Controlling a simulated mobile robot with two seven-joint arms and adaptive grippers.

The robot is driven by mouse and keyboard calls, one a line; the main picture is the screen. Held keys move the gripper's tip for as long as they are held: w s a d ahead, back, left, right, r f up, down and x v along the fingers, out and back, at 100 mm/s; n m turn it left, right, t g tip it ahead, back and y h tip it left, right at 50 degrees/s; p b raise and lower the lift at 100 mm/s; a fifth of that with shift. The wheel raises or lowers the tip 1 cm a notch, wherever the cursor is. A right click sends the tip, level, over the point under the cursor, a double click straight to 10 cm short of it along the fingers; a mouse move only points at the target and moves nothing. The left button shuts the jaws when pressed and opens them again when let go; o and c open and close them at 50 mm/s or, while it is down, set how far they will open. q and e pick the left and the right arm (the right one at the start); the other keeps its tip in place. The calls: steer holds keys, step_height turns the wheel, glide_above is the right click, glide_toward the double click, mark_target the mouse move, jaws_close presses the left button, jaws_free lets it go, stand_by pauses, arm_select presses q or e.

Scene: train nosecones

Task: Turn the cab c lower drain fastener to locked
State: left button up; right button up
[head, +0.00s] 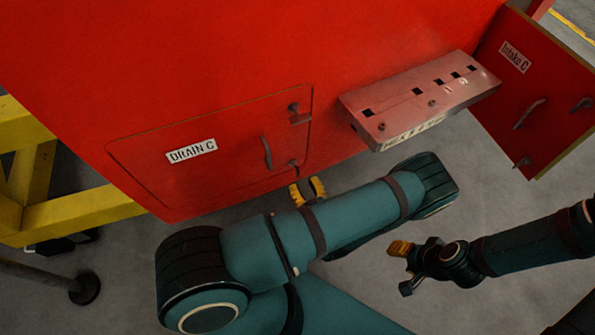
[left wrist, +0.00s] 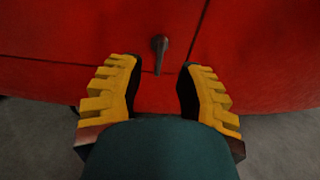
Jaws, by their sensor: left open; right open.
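The red cab C carries a drain door (head: 225,150) labelled DRAIN C. Its lower fastener (head: 293,163) is a small dark knob near the door's lower right corner. In the left wrist view the lower fastener (left wrist: 160,52) is a dark lever hanging roughly downward, near the door seam. My left gripper (head: 307,191) is open and empty, just below the fastener. In the left wrist view its yellow fingers (left wrist: 160,88) stand left and right of the lever's line; contact does not show. My right gripper (head: 403,267) is open and empty, away from the cab at right.
The upper drain fastener (head: 293,107) and a door handle (head: 267,152) are above. A tool shelf (head: 420,100) with square holes juts out at right. The Intake C door (head: 535,90) stands open at far right. A yellow frame (head: 75,213) is at left.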

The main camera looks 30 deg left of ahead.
mark_target(298, 174)
arm_select(q)
steer(key=shift+x, duration=2.7)
steer(key=shift+c, duration=0.3)
steer(key=shift+d, duration=0.1)
jaws_close()
